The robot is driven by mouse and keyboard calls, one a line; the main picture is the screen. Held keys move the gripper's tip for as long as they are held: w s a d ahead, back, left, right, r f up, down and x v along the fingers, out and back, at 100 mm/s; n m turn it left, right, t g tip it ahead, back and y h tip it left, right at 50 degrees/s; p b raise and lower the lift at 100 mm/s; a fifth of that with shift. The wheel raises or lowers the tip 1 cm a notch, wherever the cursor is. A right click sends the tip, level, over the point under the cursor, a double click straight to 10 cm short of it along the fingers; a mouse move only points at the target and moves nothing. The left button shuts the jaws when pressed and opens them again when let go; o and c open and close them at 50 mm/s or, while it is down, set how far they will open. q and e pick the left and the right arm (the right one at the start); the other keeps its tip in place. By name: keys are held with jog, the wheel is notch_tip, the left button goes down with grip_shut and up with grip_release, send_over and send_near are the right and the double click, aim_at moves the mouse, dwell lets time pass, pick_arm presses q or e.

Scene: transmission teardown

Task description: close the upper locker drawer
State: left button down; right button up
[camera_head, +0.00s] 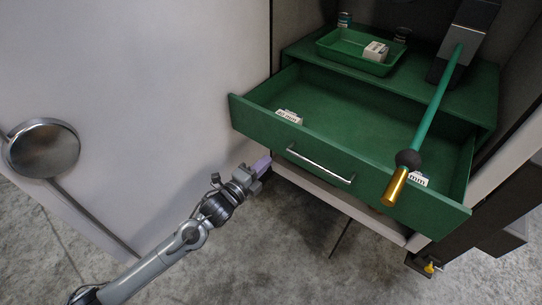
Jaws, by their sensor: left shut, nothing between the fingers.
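The green upper drawer (330,145) stands pulled out of the locker, with its front panel facing me. A silver bar handle (318,165) is on its front. My left gripper (264,162) is shut and empty, at the lower left of the drawer front, to the left of the handle and apart from it. Whether its tip touches the drawer front I cannot tell. My right gripper is not in view.
A green tray (335,55) with a small white box (375,51) sits on the surface above the drawer. A green rod with a brass end (395,187) crosses over the drawer's right part. The white locker door (150,95) stands open at left. A lower white ledge (350,205) shows below the drawer.

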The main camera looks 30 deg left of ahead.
aim_at(277, 151)
pick_arm(q)
jog(key=shift+w+d, duration=0.2)
jog(key=shift+w, duration=1.65)
jog(key=shift+w, duration=0.1)
